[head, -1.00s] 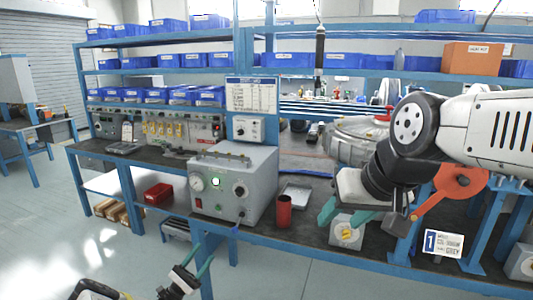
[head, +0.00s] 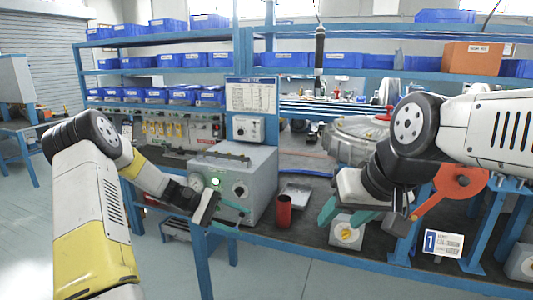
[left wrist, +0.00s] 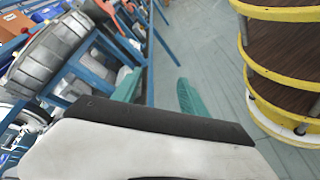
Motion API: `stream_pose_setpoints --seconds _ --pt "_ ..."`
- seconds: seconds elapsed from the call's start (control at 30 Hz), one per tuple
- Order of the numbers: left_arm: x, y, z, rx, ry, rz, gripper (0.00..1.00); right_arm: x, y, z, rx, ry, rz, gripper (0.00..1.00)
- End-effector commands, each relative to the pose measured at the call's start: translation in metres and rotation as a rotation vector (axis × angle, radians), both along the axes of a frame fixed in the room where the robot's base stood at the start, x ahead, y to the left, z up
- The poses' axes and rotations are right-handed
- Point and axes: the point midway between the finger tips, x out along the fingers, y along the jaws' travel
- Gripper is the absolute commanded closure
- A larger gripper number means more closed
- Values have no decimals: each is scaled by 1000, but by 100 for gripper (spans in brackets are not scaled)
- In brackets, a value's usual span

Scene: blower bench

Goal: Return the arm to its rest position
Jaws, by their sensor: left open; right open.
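My left arm (head: 90,200) comes in from the left and is bent at a black joint. Its gripper (head: 237,218) is open and empty, with teal fingers pointing right in front of the grey test box (head: 228,190). In the left wrist view the left gripper (left wrist: 160,92) shows two teal fingers apart with nothing between them. My right arm (head: 480,125) reaches in from the right. Its gripper (head: 341,218) is open over the bench, its teal fingers beside a small grey box with a yellow knob (head: 345,235); I cannot tell whether they touch it.
A red cup (head: 284,212) stands on the bench right of the test box. A round metal housing (head: 350,140) is behind the right arm. Blue bench legs (head: 203,262) stand below the left gripper. The left wrist view shows a yellow-rimmed round shelf unit (left wrist: 285,55).

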Motion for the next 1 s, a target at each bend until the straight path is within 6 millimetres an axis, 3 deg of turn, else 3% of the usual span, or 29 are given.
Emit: stream_pose_setpoints --seconds 0.03,0.27,0.6,0.8,1.0 --pt "-11 -4 16 78 -39 -33 49 0 0 0 0 0 0 49" --pt "-62 -6 64 395 -217 -136 49 0 0 0 0 0 0 49" --pt "-140 14 129 776 -545 -191 49 0 0 0 0 0 0 49" --pt "-186 31 158 941 -767 -176 49 0 0 0 0 0 0 49" --pt "-222 47 174 1041 -968 -141 49 0 0 0 0 0 0 49"
